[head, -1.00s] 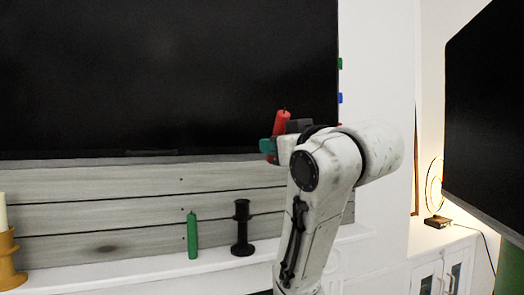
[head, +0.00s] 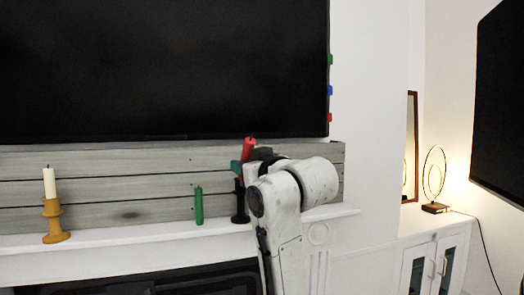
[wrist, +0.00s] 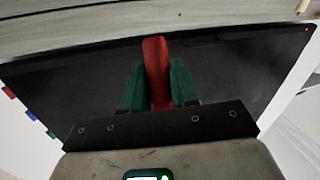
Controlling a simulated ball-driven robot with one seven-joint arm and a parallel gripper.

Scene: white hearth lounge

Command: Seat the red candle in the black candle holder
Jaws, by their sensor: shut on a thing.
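The red candle (head: 249,146) is held in my gripper (head: 238,169), whose green fingers are shut on it. In the wrist view the red candle (wrist: 156,62) stands between the two fingers of my gripper (wrist: 157,85). The black candle holder (head: 239,207) stands upright on the white mantel, directly below the gripper in the head view, partly covered by my arm. The candle's lower end is hidden, so I cannot tell whether it touches the holder.
A green candle (head: 198,206) stands on the mantel (head: 130,238) just left of the holder. Farther left, a cream candle (head: 49,182) sits in an ochre holder (head: 53,222). A large black screen (head: 160,70) hangs close above and behind.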

